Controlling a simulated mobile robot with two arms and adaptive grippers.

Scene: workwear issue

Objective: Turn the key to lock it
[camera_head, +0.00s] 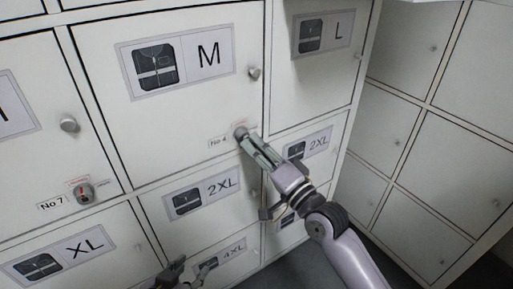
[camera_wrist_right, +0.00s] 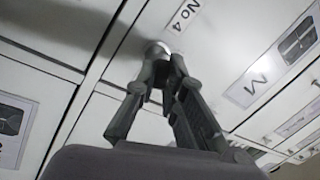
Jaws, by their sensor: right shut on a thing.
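The lock (camera_head: 240,132) is a small round metal cylinder on the lower right of the white M locker door (camera_head: 215,95), beside a "No 4" label. My right gripper (camera_head: 252,143) is shut at the lock, reaching up from the lower right. In the right wrist view, the fingertips (camera_wrist_right: 160,75) close together just in front of the silver lock (camera_wrist_right: 155,50). The key is hidden between the fingers, so its turn angle cannot be seen. My left gripper (camera_head: 188,272) is low at the bottom edge, its fingers apart and empty, away from the lock.
A No 7 lock (camera_head: 84,192) with a red mark is on the left door. Round knobs (camera_head: 69,124) stick out from neighbouring doors. A second locker bank (camera_head: 430,130) stands at right. The doors look shut.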

